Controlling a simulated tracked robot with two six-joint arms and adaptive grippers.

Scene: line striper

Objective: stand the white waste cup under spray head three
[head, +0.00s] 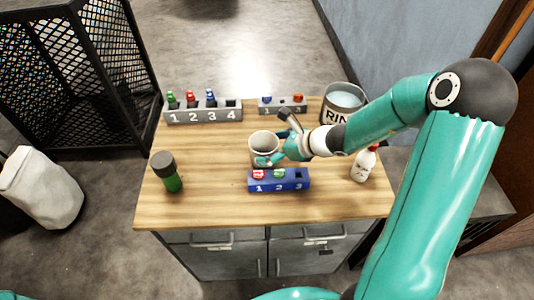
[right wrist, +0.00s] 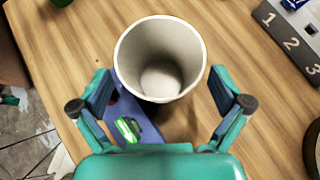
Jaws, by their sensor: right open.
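The white cup (head: 262,148) stands upright near the middle of the table, just behind the blue block (head: 279,188) numbered 1, 2, 3. The cup (right wrist: 160,60) looks empty in the right wrist view. My right gripper (head: 279,152) is at the cup's right side. In the right wrist view its open fingers (right wrist: 158,88) spread to either side of the cup's near part, with gaps to its wall. The blue block carries a red piece at 1 and a green piece at 2; position 3 shows a dark empty opening. Part of the block (right wrist: 143,118) is under the left finger's side. My left gripper is not seen.
A grey rack numbered 1 to 4 (head: 204,116) and a smaller grey rack (head: 283,110) stand at the back. A rinse bucket (head: 337,113) is back right, a white bottle (head: 364,165) right, and a green bottle (head: 170,180) left. The table's front left is clear.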

